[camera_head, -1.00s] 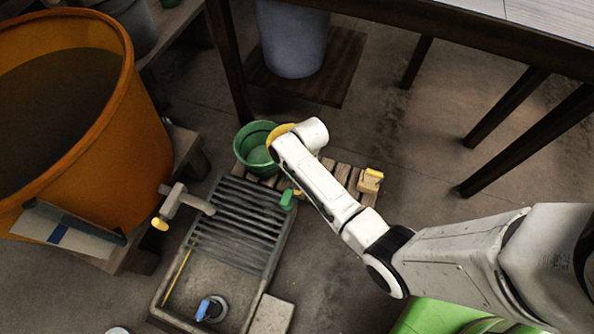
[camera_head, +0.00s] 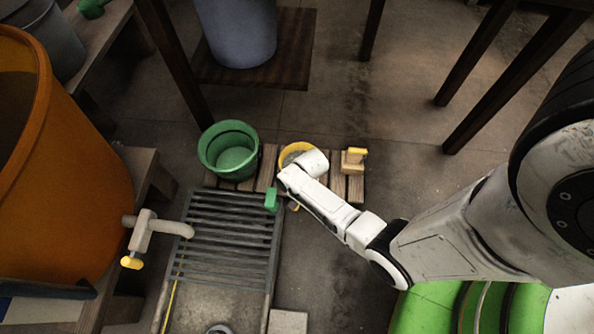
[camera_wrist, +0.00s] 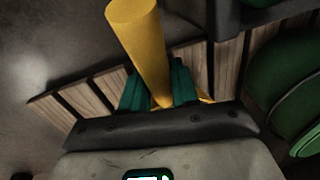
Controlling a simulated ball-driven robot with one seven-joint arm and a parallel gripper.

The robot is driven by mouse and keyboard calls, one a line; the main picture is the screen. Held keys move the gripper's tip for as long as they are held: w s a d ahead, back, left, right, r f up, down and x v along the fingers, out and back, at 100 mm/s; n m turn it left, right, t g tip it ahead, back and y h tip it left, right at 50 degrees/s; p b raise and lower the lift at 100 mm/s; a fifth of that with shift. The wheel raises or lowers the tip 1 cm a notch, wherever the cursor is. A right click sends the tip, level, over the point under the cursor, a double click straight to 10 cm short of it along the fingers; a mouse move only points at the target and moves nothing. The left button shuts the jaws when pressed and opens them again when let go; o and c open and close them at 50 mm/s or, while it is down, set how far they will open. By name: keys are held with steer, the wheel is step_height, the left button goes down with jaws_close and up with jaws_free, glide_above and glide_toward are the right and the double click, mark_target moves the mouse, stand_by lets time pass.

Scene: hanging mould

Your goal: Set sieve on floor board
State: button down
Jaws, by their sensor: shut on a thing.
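The yellow-rimmed sieve (camera_head: 286,152) shows partly in the head view, over the slatted wooden floor board (camera_head: 353,190); my wrist covers the rest. I cannot tell whether it touches the slats. In the wrist view, the teal fingers of my gripper (camera_wrist: 160,92) are shut on a yellow handle (camera_wrist: 138,42), which I take for the sieve's. The sieve's bowl is hidden there. Pale slats of the floor board (camera_wrist: 105,88) show behind the fingers.
A green bucket (camera_head: 212,164) stands on the board left of the sieve, and a small wooden block with a yellow top (camera_head: 353,160) sits on its right end. A tap (camera_head: 145,230) juts in at left. Table legs stand behind.

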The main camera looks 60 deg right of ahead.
steer(key=shift+f+b, duration=0.85)
steer(key=shift+f, duration=0.85)
steer(key=c, duration=0.8)
jaws_free()
steer(key=shift+c, duration=0.2)
steer(key=s+a+r+n+p, duration=0.2)
steer(key=r+n, duration=0.3)
steer(key=r, duration=0.6)
steer(key=s+a+r+n+p, duration=0.3)
steer(key=s+a+r+n, duration=0.1)
steer(key=r, duration=0.7)
steer(key=s+a+r+n+g+p, duration=0.1)
steer(key=r+n, duration=0.4)
steer(key=r, duration=0.7)
steer(key=shift+s+a+n+h+p, duration=0.3)
steer(key=shift+s+a+p, duration=0.4)
steer(key=shift+s+a, duration=0.35)
